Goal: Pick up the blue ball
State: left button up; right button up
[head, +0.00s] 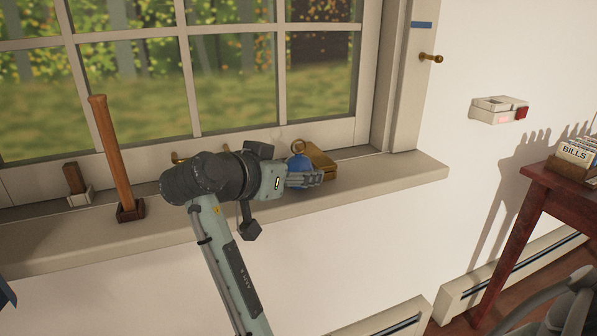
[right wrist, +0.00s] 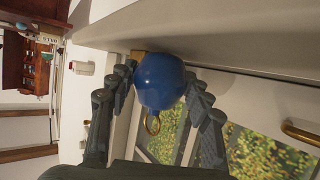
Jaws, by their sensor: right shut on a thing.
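The blue ball (head: 299,161) with a gold ring on top is at the window sill in the head view. My right gripper (head: 306,178) has its fingers around the ball. In the right wrist view the ball (right wrist: 161,80) sits between the two fingers of my right gripper (right wrist: 163,88), with its gold ring towards the palm. The fingers are closed on it from both sides. The ball is at or very near the sill; I cannot tell whether it touches it.
The window sill (head: 405,172) runs under the window. A tall wooden-handled tool (head: 115,155) and a small block-like item (head: 75,183) stand to the left. A red-brown table (head: 540,190) is at the right.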

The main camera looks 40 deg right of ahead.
jog(key=shift+c, duration=0.9)
pick_arm(q)
jog(key=shift+s+f, duration=0.1)
jog(key=shift+s, duration=0.15)
